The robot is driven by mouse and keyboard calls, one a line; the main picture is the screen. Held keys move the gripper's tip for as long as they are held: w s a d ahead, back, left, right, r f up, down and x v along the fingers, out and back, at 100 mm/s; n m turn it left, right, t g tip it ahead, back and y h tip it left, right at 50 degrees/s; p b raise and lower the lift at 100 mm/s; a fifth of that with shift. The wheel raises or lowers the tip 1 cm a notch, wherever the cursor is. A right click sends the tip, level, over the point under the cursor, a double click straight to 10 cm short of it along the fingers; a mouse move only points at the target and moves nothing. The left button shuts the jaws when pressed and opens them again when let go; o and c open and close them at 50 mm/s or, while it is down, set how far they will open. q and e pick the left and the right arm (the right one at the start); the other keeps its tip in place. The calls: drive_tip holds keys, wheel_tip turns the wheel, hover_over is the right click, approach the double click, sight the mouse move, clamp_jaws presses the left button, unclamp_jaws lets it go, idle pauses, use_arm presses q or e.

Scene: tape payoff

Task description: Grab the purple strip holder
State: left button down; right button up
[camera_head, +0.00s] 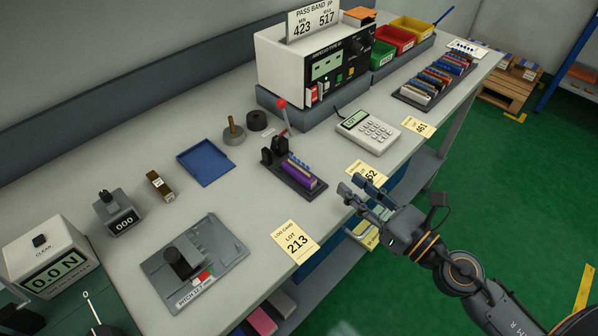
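The purple strip holder (299,174) sits in a dark fixture on the workbench, with blue pieces along its back edge and a red-knobbed lever (283,108) rising behind it. My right gripper (354,187) is to the right of the holder, near the bench's front edge, and apart from it. Its two fingers look parted, with nothing seen between them. My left gripper does not show.
A blue tray (206,162) and a grey fixture (194,263) stand to the left. The big tester (312,62) stands behind.

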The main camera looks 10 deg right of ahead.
sight(299, 160)
drive_tip(key=shift+s+a+f+n+g+y, duration=0.1)
drive_tip(key=shift+a+f+n+g+y, duration=0.35)
drive_tip(key=shift+n, duration=0.55)
drive_tip(key=p+x, duration=0.4)
drive_tip(key=x, duration=0.3)
drive_tip(key=shift+w+a+r+p, duration=0.1)
drive_tip(key=shift+w+a+p, duration=0.1)
drive_tip(key=shift+p, duration=0.2)
drive_tip(key=p+x, duration=0.1)
drive_tip(key=x, duration=0.4)
drive_tip(key=shift+a+p, duration=0.35)
drive_tip(key=shift+a, duration=0.05)
drive_tip(key=shift+w+a+f, duration=0.25)
drive_tip(key=shift+f, duration=0.1)
drive_tip(key=shift+c, duration=0.2)
clamp_jaws()
